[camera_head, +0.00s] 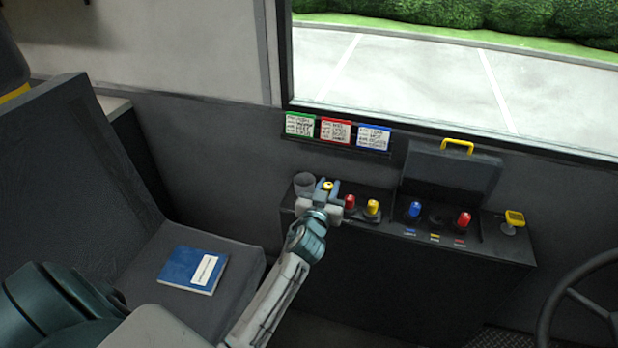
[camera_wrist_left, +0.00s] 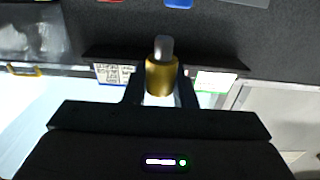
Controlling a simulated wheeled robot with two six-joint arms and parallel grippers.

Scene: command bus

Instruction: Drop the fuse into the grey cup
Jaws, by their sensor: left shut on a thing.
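My left gripper (camera_head: 328,187) is shut on a yellow fuse (camera_head: 327,184), above the left end of the dark console. In the left wrist view the fuse (camera_wrist_left: 160,75) sits between the fingers of the gripper (camera_wrist_left: 160,92), its grey end pointing up in the picture. The grey cup (camera_head: 304,181) stands at the console's left back corner, just left of the gripper in the head view. The fuse appears beside the cup, not in it. I cannot see inside the cup. My right gripper is not in view.
On the console (camera_head: 400,272) stand a red fuse (camera_head: 349,201), a yellow fuse (camera_head: 372,207), a blue fuse (camera_head: 415,209) and another red fuse (camera_head: 463,220). Behind them is an open lid (camera_head: 450,172) with a yellow handle. A blue book (camera_head: 192,269) lies on the seat.

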